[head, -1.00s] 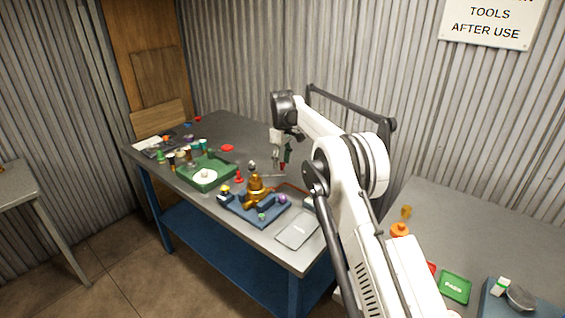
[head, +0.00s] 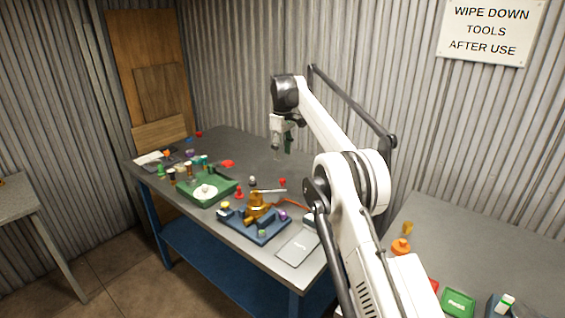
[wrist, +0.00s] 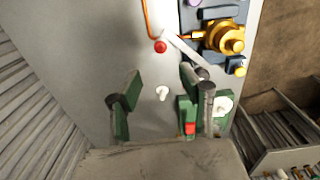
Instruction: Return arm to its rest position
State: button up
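My gripper (head: 282,143) hangs above the far half of the dark grey workbench (head: 262,160), clear of its surface. In the wrist view my gripper (wrist: 158,82) has its two green fingers spread apart, with nothing between them. A brass valve body (head: 256,204) sits on a blue base (head: 268,231) near the bench's front edge. The brass body also shows in the wrist view (wrist: 226,38) at the upper right. A small white piece (wrist: 162,93) lies on the bench below the gripper.
A green tray (head: 222,194) with a white round part stands left of the brass body. Several small bottles and parts crowd the bench's left end. A grey plate (head: 297,247) lies at the front right. A second bench (head: 470,245) holds a green PASS tray (head: 458,301). Corrugated walls stand close behind.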

jog(key=shift+r, duration=0.55)
jog(key=s+d+r+m+t, duration=0.2)
jog(key=s+d+r, duration=0.3)
jog(key=s+r, duration=0.5)
jog(key=s+d+r+m+t+b, duration=0.1)
jog(key=s+d+r, duration=0.15)
jog(key=s, duration=0.35)
jog(key=s+d+r+m+t, duration=0.1)
jog(key=s+d+r+m, duration=0.1)
jog(key=s+r, duration=0.35)
jog(key=s+d+f+m+t, duration=0.1)
jog(key=s+f, duration=0.1)
jog(key=s, duration=0.7)
jog(key=s+d+f+m, duration=0.1)
jog(key=s+d+f, duration=0.15)
jog(key=s, duration=0.75)
jog(key=s+d+f+m+t, duration=0.1)
jog(key=s+f+m+t, duration=0.1)
jog(key=s+f, duration=1.1)
jog(key=s+b, duration=0.1)
jog(key=s, duration=0.2)
jog(key=shift+s+d+m, duration=0.15)
jog(key=shift+d+m, duration=0.1)
jog(key=shift+m, duration=0.15)
